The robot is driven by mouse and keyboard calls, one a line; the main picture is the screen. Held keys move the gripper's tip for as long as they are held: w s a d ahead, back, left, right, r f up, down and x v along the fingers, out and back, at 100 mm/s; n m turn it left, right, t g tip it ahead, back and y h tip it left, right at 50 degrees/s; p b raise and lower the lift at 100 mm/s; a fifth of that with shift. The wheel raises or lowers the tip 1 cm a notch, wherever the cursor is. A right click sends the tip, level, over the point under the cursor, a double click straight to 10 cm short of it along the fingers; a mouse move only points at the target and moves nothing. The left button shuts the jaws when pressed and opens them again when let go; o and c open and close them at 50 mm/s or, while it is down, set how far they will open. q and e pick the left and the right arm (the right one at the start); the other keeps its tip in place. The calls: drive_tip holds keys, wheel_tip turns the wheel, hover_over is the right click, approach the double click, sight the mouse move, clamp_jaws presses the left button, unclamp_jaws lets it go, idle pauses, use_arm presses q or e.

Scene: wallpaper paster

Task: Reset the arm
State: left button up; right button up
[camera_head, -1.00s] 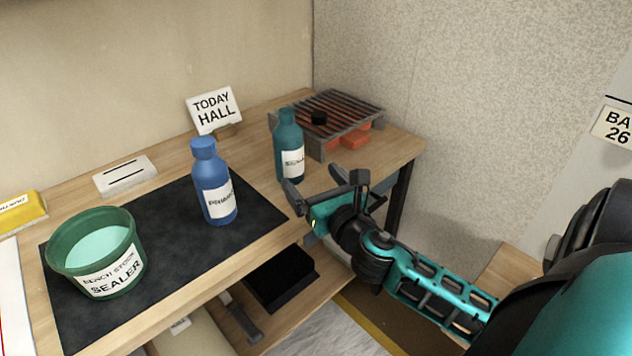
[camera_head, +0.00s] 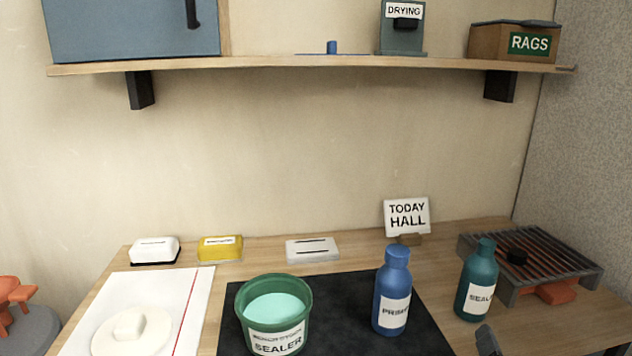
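My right gripper shows only as a dark fingertip (camera_head: 487,340) at the bottom edge, just below the teal bottle; the rest of it is out of view, so its opening cannot be judged. My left gripper is not in view. A blue primer bottle (camera_head: 392,290) stands upright on the black mat (camera_head: 410,340). A teal sealer bottle (camera_head: 476,280) stands upright to the right of the mat. A green tub (camera_head: 273,315) labelled sealer, with pale green contents, stands on the mat.
A slatted rack (camera_head: 535,255) holds a black knob-like piece at the right. A "TODAY HALL" sign (camera_head: 407,216), a white block (camera_head: 312,250), a yellow block (camera_head: 220,248) and another white block (camera_head: 155,250) line the back. A shelf (camera_head: 330,66) hangs above.

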drive_tip(key=s+a+f+m+g+y, duration=0.3)
drive_tip(key=s+a+f+m+g, duration=0.25)
drive_tip(key=s+m, duration=0.5)
drive_tip(key=s+a+f+m+g+y, duration=0.35)
drive_tip(key=s+a+m+g, duration=0.35)
drive_tip(key=m, duration=0.6)
use_arm(q)
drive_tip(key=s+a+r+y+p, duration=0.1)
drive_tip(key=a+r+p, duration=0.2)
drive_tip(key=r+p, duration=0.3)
drive_tip(key=p, duration=0.5)
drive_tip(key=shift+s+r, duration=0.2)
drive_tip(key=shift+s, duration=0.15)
use_arm(e)
drive_tip(key=w+a+r+t, duration=0.1)
drive_tip(key=w+a+t, duration=0.2)
drive_tip(key=w+t, duration=0.3)
drive_tip(key=shift+w+r+t+y, duration=0.2)
drive_tip(key=shift+t+y, duration=0.15)
drive_tip(key=shift+t, duration=0.7)
drive_tip(key=shift+n, duration=0.25)
